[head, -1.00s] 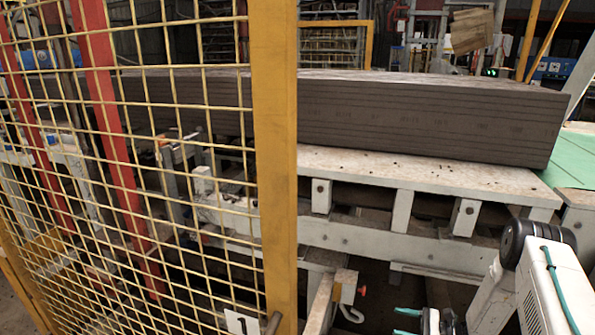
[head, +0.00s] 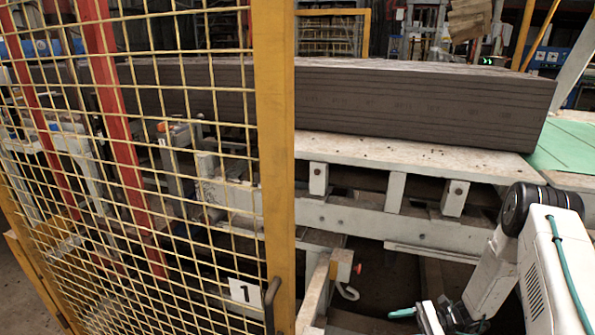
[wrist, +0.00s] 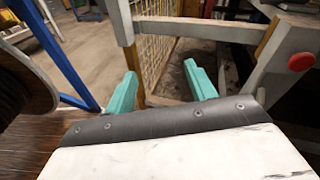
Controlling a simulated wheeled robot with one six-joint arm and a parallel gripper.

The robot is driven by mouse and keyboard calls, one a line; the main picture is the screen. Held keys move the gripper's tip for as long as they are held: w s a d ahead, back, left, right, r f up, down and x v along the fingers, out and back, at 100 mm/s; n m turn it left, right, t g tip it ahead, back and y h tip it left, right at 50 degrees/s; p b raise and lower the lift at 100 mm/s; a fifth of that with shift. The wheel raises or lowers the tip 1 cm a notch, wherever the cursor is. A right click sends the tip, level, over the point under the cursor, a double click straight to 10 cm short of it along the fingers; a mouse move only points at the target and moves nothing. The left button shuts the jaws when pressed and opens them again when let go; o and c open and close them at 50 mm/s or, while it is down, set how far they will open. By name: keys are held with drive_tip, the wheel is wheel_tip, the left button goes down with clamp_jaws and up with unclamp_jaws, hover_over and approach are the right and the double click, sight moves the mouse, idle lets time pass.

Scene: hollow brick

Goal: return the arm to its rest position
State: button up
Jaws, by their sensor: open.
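My gripper is open and empty. In the wrist view my gripper (wrist: 160,70) shows two teal fingers held apart, with nothing between them. Past the fingers are yellow mesh and pale metal bars. In the head view my arm (head: 490,275) is at the lower right, bent, and a teal finger (head: 402,312) shows at the bottom edge. The rest of the gripper there is small and partly cut off by the frame.
A yellow mesh fence (head: 277,160) with a sign (head: 243,291) stands at left. A long dark brick column (head: 420,105) lies on a pale conveyor frame (head: 400,152) beyond the arm. The wrist view shows a red button (wrist: 301,62) and blue post (wrist: 50,45) nearby.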

drive_tip(key=s+a+r+n+g+h, duration=0.1)
drive_tip(key=s+r+n+g+h, duration=0.35)
drive_tip(key=r, duration=0.95)
drive_tip(key=s+a+r+n+g+h, duration=0.15)
drive_tip(key=s+r+n+h, duration=0.45)
drive_tip(key=r, duration=0.7)
drive_tip(key=s+r+n+t+h, duration=0.5)
drive_tip(key=s+r+t+h, duration=0.1)
drive_tip(key=s+r, duration=1.1)
drive_tip(key=shift+s+a+r+t, duration=0.3)
drive_tip(key=shift+a+r+t, duration=0.1)
drive_tip(key=shift+t, duration=0.3)
drive_tip(key=shift+n, duration=0.25)
